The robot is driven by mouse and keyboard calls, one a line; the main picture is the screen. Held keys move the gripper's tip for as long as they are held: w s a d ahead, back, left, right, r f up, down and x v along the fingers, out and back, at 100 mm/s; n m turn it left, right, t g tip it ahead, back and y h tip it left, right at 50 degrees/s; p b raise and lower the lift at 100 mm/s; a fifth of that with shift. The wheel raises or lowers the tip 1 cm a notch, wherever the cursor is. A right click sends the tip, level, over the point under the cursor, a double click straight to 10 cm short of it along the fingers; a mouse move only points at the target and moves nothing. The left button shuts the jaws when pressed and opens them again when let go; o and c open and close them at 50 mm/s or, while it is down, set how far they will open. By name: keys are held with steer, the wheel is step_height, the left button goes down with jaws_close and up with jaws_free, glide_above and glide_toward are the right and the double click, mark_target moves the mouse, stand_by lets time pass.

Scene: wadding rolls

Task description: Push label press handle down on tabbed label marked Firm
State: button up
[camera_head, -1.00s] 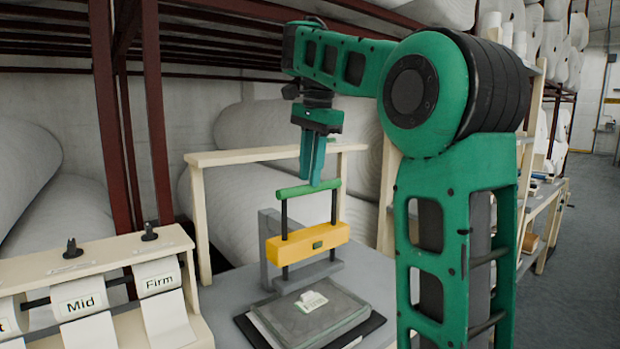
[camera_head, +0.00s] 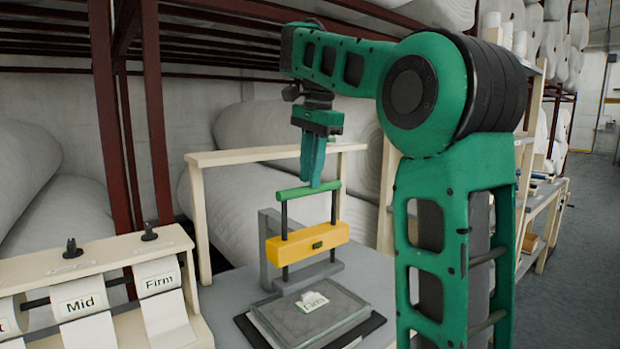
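The label press has a green bar handle (camera_head: 306,190) on two dark posts above a yellow press block (camera_head: 308,244). The block is raised, with a clear gap above the pad (camera_head: 340,312). A small white tabbed label (camera_head: 311,302) marked Firm lies on the pad below the block.
A label stand at the lower left holds white strips marked Mid (camera_head: 82,303) and Firm (camera_head: 159,284). A cream frame (camera_head: 235,156) stands behind the press. Large wadding rolls (camera_head: 235,200) lie further back. Grey tabletop shows left of the press.

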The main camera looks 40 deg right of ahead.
steer(key=shift+s+r, duration=0.15)
steer(key=shift+r, duration=1.65)
steer(key=shift+r, duration=2.95)
